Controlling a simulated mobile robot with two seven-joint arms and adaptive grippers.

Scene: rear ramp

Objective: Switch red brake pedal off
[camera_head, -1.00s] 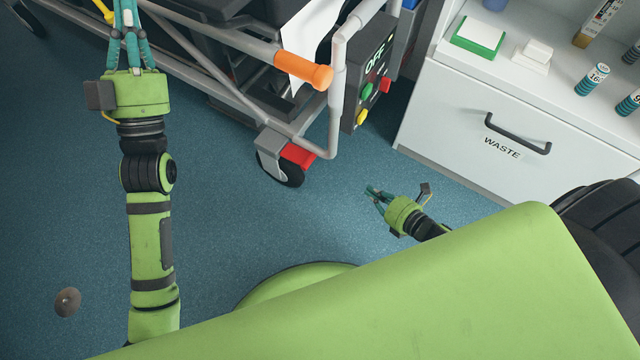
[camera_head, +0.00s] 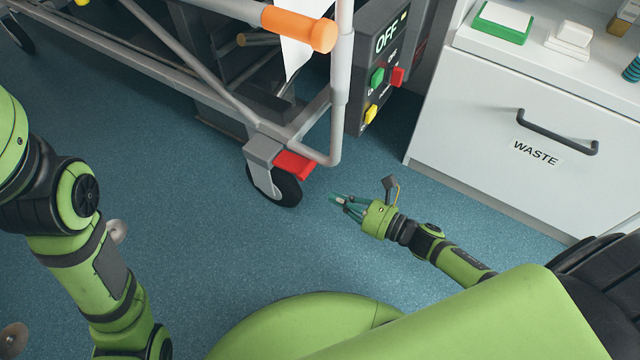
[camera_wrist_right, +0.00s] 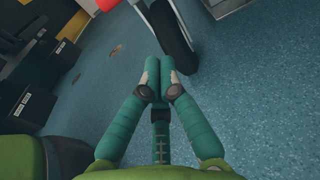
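The red brake pedal (camera_head: 294,165) sits above the black caster wheel (camera_head: 275,188) at the corner of the grey trolley frame. It sticks out to the right and looks tilted slightly downward. My right gripper (camera_head: 334,199) is low over the floor, to the right of the wheel and below the pedal, apart from both. Its teal fingers are together and hold nothing visible. In the right wrist view my right gripper (camera_wrist_right: 159,60) points toward the wheel (camera_wrist_right: 168,30), and a red part (camera_wrist_right: 106,4) shows at the top edge. My left gripper is outside the head view.
A control box (camera_head: 385,65) reading OFF, with green, red and yellow buttons, hangs beside the trolley's orange handle (camera_head: 300,30). A white cabinet with a WASTE drawer (camera_head: 480,130) stands at right. The blue floor (camera_head: 230,250) around the wheel is clear.

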